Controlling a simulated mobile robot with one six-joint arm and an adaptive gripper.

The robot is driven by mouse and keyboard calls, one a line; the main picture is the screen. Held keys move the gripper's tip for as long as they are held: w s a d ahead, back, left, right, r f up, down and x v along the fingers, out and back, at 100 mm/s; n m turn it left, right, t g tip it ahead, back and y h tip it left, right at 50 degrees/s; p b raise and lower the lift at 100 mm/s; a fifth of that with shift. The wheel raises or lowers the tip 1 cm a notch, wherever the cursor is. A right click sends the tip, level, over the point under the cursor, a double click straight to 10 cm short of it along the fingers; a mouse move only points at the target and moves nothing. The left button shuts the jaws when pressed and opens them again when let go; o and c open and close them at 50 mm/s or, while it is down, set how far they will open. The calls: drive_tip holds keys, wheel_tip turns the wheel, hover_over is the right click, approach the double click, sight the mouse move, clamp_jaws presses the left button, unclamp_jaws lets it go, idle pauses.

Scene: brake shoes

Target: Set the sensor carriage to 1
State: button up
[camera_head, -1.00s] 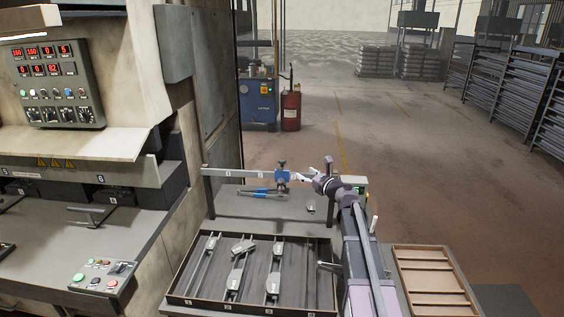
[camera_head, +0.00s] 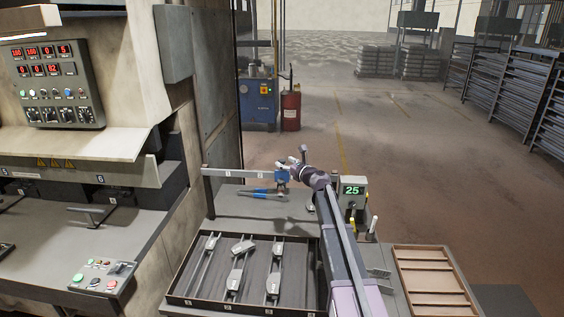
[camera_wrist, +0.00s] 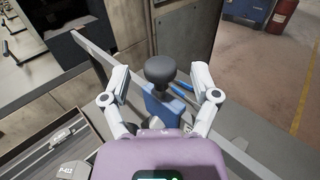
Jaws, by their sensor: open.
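The sensor carriage (camera_head: 282,176) is a blue block on a grey rail (camera_head: 238,174) behind the tray, at the right part of the rail's visible length. In the wrist view the blue carriage (camera_wrist: 160,105) carries a dark round knob (camera_wrist: 160,70). My gripper (camera_wrist: 160,82) is open, with one white finger on each side of the knob and carriage and visible gaps between. In the head view my gripper (camera_head: 288,165) is at the carriage and partly hides it. Small plates with marks sit on the rail; I cannot read them surely.
A grey box (camera_head: 353,202) right of my arm shows 25. A blue-handled tool (camera_head: 262,192) lies beneath the rail. A tray (camera_head: 172,290) with several metal parts is in front. A wooden-divided box (camera_head: 398,262) stands at right. A machine wall (camera_head: 210,100) rises behind left.

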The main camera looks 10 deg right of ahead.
drive_tip(key=shift+x, duration=1.05)
clamp_jaws()
